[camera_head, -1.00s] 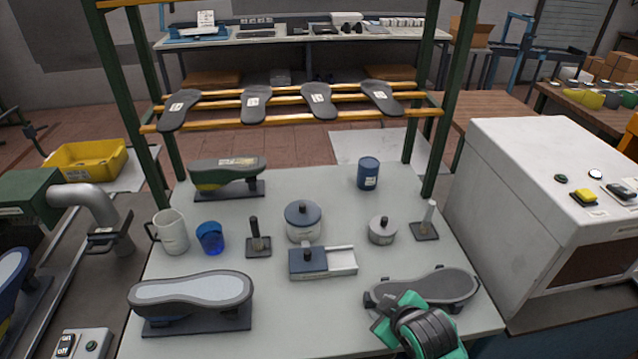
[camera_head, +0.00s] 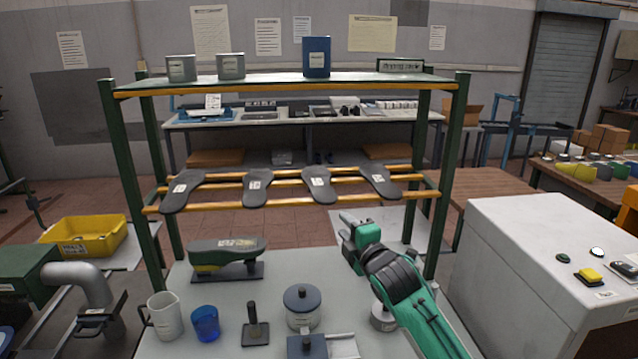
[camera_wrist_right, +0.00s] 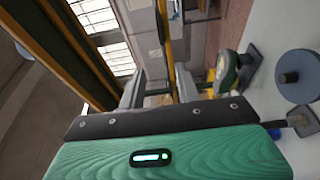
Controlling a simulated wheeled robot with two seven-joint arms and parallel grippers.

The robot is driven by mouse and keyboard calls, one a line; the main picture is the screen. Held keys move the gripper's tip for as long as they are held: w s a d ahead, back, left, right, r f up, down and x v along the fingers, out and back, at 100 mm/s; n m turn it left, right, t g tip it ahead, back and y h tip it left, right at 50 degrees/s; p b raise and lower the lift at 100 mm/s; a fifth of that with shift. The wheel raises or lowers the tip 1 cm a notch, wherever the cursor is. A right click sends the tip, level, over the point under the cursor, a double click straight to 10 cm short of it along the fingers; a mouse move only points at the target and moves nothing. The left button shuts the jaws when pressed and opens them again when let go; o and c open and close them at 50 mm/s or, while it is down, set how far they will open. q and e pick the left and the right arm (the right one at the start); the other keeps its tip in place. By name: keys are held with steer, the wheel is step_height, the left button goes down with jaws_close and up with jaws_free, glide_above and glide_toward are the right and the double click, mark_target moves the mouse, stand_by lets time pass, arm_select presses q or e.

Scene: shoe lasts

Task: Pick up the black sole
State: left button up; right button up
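No sole can be made out clearly in the right wrist view. My left gripper is not in view.
The rack's green posts (camera_head: 452,165) and upper shelf (camera_head: 285,85) frame the soles. Below, the table (camera_head: 215,292) holds a shoe last with a green-and-yellow side (camera_head: 225,258), a jug (camera_head: 164,316), a blue cup (camera_head: 205,323) and a lidded jar (camera_head: 302,305). A white machine (camera_head: 540,260) stands right.

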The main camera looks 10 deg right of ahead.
steer(key=p, duration=0.2)
glide_toward(324, 204)
steer(key=x, duration=0.4)
steer(key=p+x, duration=0.2)
steer(key=x, duration=0.2)
steer(key=shift+r, duration=0.1)
steer(key=shift+w+a, duration=0.15)
steer(key=shift+w, duration=0.4)
jaws_close()
